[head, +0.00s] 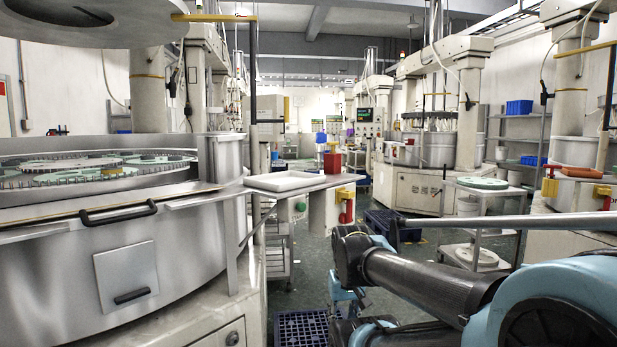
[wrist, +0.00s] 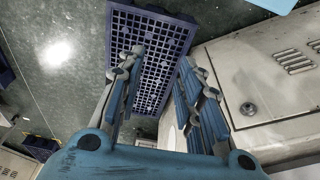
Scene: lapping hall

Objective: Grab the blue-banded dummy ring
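I cannot make out a blue-banded dummy ring in either view. Pale green toothed discs (head: 86,176) lie on the round plate of the lapping machine at the left; no blue band shows on them. My gripper (wrist: 162,62) is open and empty in the wrist view, its two blue-padded fingers apart. It points down toward the floor, above a dark blue perforated crate (wrist: 160,22) that shows between the fingers. In the head view my arm fills the lower right, and the gripper end is small and partly hidden behind it.
A trolley (head: 510,194) holds a pale green disc (head: 482,183). Beige cabinet panels (wrist: 262,75) stand right of my gripper. Some green floor shows left of it.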

